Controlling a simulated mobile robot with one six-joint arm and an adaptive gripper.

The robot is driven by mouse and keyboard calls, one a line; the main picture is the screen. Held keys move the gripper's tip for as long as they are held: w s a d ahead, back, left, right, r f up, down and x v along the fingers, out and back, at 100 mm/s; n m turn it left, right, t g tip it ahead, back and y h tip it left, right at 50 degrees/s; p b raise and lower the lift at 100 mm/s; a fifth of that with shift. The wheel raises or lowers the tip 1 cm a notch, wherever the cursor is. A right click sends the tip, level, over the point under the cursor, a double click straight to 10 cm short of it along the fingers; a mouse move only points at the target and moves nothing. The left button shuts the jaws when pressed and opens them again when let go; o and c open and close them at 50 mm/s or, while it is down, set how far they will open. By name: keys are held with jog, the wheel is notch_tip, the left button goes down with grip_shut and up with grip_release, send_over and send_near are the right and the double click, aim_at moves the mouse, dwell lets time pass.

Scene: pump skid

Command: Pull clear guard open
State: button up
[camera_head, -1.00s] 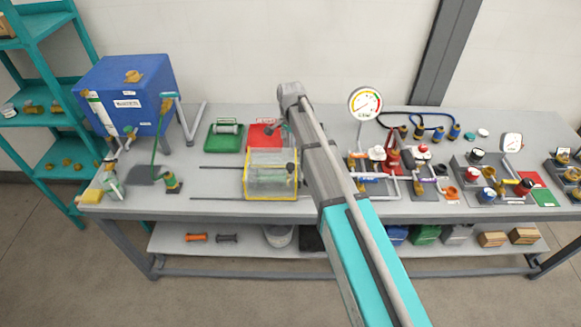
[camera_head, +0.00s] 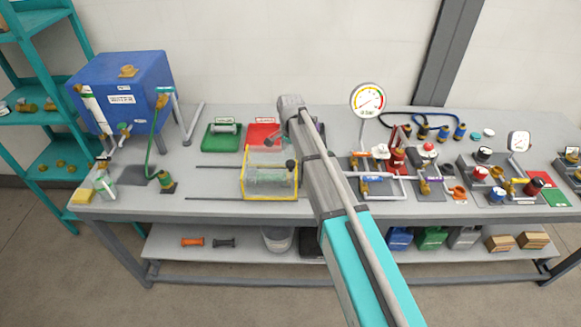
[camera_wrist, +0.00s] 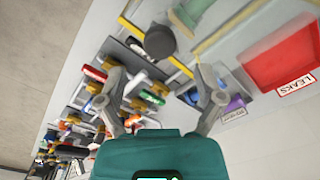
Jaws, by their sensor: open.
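My gripper (camera_wrist: 160,82) is open and empty. The knob appears beyond the fingertips, roughly in line with the gap between them; I see no contact. My arm mostly hides the gripper in the head view.
Right of my arm stand a pressure gauge (camera_head: 368,99) and several valves and fittings. A blue water tank (camera_head: 122,88) stands far left.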

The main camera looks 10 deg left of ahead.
aim_at(290, 162)
jog(key=shift+f+b, duration=2.35)
jog(key=shift+f, duration=0.25)
grip_shut()
